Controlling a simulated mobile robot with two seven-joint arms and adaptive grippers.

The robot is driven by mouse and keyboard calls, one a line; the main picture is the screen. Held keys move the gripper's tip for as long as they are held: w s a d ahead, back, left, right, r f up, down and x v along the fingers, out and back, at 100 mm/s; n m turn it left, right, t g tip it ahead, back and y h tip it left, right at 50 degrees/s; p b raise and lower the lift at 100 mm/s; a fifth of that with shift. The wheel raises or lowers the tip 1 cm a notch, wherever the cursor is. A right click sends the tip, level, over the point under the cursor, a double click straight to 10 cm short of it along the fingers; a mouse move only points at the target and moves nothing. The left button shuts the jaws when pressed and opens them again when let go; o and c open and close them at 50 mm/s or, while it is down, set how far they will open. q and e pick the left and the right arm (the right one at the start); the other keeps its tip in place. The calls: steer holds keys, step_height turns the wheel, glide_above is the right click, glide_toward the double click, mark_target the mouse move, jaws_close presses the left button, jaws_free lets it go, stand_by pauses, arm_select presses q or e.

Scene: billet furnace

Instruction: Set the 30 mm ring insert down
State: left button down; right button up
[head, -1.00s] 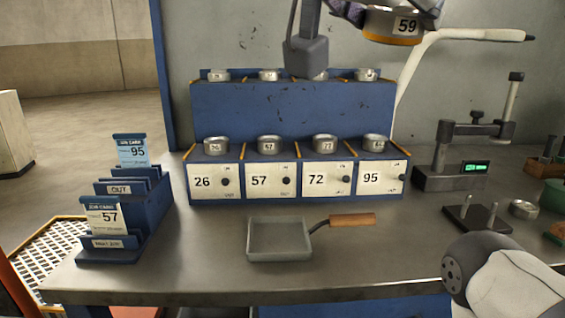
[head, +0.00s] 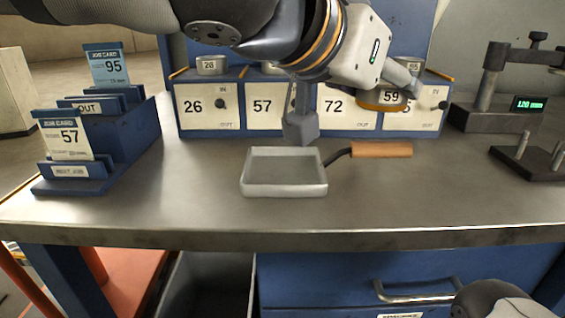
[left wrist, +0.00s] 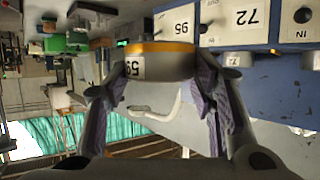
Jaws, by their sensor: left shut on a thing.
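My left gripper (head: 398,88) is shut on a ring insert marked 59 (head: 391,96), a metal ring with an orange band. It is held above the bench, in front of the drawer marked 95 and partly covering it. In the left wrist view the same ring (left wrist: 160,64) sits between both fingers (left wrist: 165,80), its 59 label upside down. No 30 mm marking is readable on it. My right gripper is not in view; only part of that arm shows at the lower right.
A shallow grey pan (head: 284,185) with a wooden handle (head: 381,150) lies below the gripper. Drawers marked 26, 57 (head: 262,106) and 72 stand behind, with metal rings (head: 212,66) on top. A card rack (head: 130,140) stands left, a gauge (head: 478,115) right. The front bench top is clear.

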arm_select(q)
steer(key=w+a+f+p, duration=0.2)
steer(key=w+a, duration=0.1)
steer(key=a, duration=0.5)
glide_above(277, 176)
steer(key=f, duration=0.6)
steer(key=shift+d+f, duration=0.1)
steer(key=shift+d, duration=0.15)
steer(key=f, duration=0.2)
steer(key=f+b, duration=0.1)
steer(key=shift+a+f, duration=0.1)
steer(key=shift+a, duration=0.15)
steer(key=shift+f, duration=0.2)
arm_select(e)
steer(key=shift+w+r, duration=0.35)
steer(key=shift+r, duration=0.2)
arm_select(q)
steer(key=shift+f, duration=0.15)
steer(key=c, duration=1)
jaws_free()
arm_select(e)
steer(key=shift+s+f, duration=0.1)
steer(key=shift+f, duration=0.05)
